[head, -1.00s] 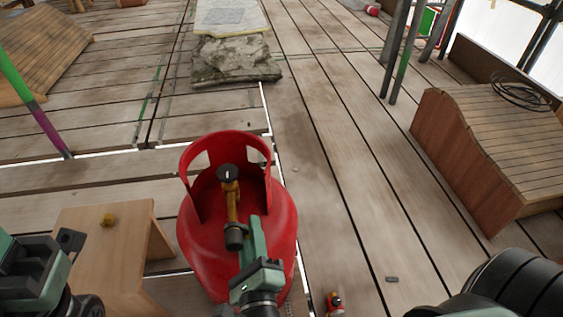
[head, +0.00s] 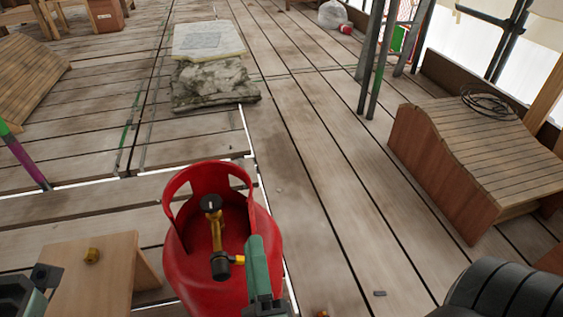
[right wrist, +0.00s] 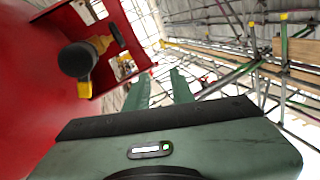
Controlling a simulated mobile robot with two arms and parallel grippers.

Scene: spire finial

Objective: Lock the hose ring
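A red gas cylinder (head: 180,268) stands upright with a brass valve (head: 215,235) inside its collar. The valve has a dark knob (head: 210,203) on top and a black round fitting (head: 220,267) low down, with a short yellow piece (head: 238,260) pointing right. I cannot tell which part is the hose ring. My right gripper (head: 255,244) is just right of the yellow piece. In the right wrist view, its two fingers (right wrist: 160,90) are apart with nothing between them; the black fitting (right wrist: 75,60) is to their left. My left gripper (head: 38,285) is mostly cut off at the left edge.
A slatted wooden bench (head: 480,150) with a coiled cable (head: 490,103) is at right. Stone slabs (head: 212,85) lie ahead. The plank floor between is mostly clear.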

